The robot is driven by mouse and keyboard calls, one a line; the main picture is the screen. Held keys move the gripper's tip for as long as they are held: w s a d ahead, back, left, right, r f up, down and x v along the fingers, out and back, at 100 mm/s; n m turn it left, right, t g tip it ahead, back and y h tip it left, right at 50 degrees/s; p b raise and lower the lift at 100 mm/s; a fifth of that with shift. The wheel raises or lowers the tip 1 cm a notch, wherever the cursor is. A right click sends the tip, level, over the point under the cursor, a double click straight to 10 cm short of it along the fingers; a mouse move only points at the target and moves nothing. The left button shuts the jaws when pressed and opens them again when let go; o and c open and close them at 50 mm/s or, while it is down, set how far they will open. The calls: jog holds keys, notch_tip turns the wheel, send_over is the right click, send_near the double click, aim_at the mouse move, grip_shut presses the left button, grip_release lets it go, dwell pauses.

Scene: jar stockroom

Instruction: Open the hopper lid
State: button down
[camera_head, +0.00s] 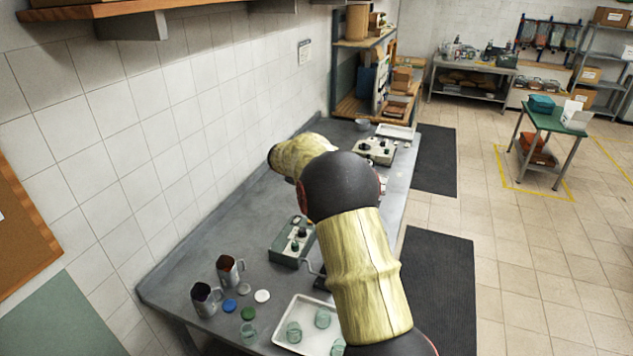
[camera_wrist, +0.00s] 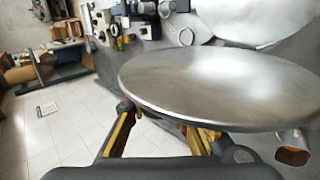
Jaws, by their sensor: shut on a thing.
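A large round grey metal lid (camera_wrist: 220,85) fills the right half of the wrist view, and I take it for the hopper lid. My gripper (camera_wrist: 165,135) is at its near edge, with yellow-lined fingers on both sides. It is shut on the lid, but the lid covers the exact place of contact. The hopper body cannot be made out in either view. In the head view my own arm hides the gripper and the lid.
The grey bench (camera_head: 215,235) holds metal jugs (camera_head: 230,270), coloured discs (camera_head: 248,314), a white tray (camera_head: 288,338) with green glasses, a green control box (camera_head: 292,243) and another box (camera_head: 376,151). A metal cup (camera_wrist: 293,150) stands close right of my gripper. The tiled floor right is largely clear.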

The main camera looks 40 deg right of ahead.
jog(key=shift+w+a+f+g, duration=0.15)
jog(key=shift+w+g, duration=0.15)
jog(key=shift+w, duration=0.05)
dwell(0.3)
jog(key=c, duration=1.6)
grip_release()
jog(key=v, duration=1.2)
jog(key=shift+a+f, duration=0.15)
jog(key=shift+a, duration=0.1)
